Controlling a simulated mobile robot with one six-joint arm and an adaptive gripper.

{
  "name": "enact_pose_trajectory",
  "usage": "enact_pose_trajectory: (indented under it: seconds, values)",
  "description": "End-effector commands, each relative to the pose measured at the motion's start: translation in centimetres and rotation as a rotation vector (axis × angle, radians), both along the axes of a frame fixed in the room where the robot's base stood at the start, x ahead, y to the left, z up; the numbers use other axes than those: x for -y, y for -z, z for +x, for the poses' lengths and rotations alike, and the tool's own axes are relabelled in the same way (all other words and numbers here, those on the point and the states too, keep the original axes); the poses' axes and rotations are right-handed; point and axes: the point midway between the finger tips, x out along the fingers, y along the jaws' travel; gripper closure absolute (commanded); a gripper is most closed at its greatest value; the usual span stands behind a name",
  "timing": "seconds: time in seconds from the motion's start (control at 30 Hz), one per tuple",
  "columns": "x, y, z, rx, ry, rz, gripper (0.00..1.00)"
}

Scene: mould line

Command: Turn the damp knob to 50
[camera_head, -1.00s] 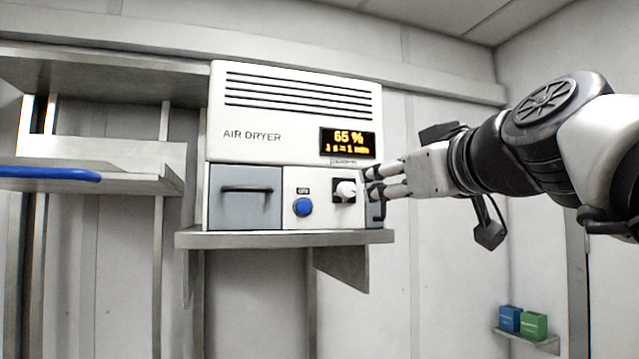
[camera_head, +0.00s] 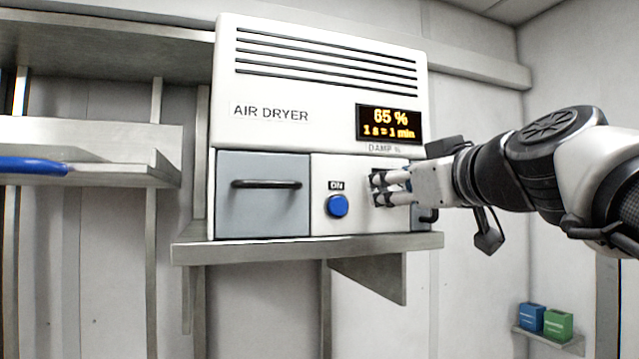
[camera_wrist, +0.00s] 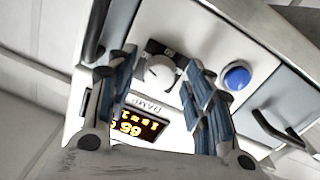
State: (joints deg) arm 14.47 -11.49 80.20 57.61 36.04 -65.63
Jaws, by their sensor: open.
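The white air dryer (camera_head: 290,135) stands on a metal shelf, and its display (camera_head: 389,123) reads 65 % and "1 s = 1 min". The damp knob (camera_wrist: 160,72) is a white dial on a black plate (camera_wrist: 152,50), seen in the wrist view just beyond and between my fingers. In the head view my fingers hide the knob. My gripper (camera_head: 375,188) is open in front of the knob; it also shows in the wrist view (camera_wrist: 158,80). I cannot tell whether the fingers touch the knob.
The blue ON button (camera_head: 337,206) is left of the knob. A grey drawer (camera_head: 262,195) with a dark handle is further left. The dryer shelf (camera_head: 300,247) juts out below. Blue (camera_head: 530,317) and green (camera_head: 558,324) boxes sit low at the right.

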Motion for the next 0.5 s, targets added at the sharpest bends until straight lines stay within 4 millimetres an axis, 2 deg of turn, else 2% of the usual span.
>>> enact_pose_trajectory:
  seconds: [0.17,0.5]
  values:
    - [-0.01,0.03,0.01,0.0,0.0,0.0,0.53]
    - [-0.02,0.02,0.01,0.0,-0.001,0.001,0.76]
